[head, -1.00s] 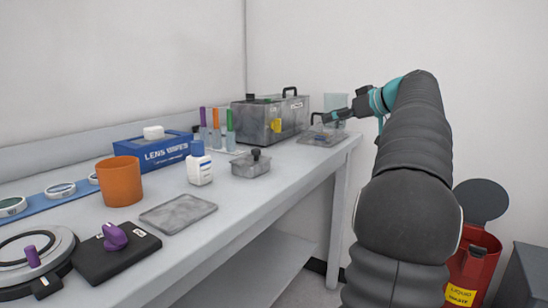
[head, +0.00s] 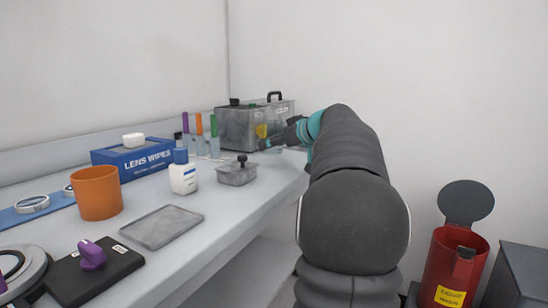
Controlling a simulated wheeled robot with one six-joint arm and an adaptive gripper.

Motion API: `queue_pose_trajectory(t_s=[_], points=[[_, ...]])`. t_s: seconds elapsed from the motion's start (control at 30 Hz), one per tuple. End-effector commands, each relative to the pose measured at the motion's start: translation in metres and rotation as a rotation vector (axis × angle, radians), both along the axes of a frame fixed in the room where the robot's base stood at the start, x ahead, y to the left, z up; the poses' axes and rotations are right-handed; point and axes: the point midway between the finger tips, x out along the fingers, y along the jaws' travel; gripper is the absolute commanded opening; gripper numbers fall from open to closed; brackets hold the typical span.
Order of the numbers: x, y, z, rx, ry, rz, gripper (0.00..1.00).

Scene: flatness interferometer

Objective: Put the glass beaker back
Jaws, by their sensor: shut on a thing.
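My gripper (head: 271,142) is at the far end of the bench, in front of the grey lidded box (head: 236,127). It is small in the head view and partly covered by my own arm. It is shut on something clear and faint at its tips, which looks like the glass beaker. The beaker's outline blends with the box behind, so its tilt and any contact with the bench cannot be told.
On the bench (head: 217,205) are a small lidded dish (head: 237,175), a flat grey tray (head: 162,226), a white bottle (head: 184,179), capped tubes (head: 199,126), a lens wipes box (head: 133,162) and an orange cup (head: 96,192). A red bin (head: 440,266) stands at right.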

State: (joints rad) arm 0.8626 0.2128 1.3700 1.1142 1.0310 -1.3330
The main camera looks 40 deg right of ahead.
Motion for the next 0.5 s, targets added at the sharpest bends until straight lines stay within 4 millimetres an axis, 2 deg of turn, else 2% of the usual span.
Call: queue_pose_trajectory(t_s=[0.2,0.3,0.5], points=[[0.000,0.000,-0.029,0.003,0.001,0.000,0.24],[0.000,0.000,-0.037,0.001,0.001,0.000,0.24],[0.000,0.000,-0.039,0.000,0.000,0.000,0.24]])
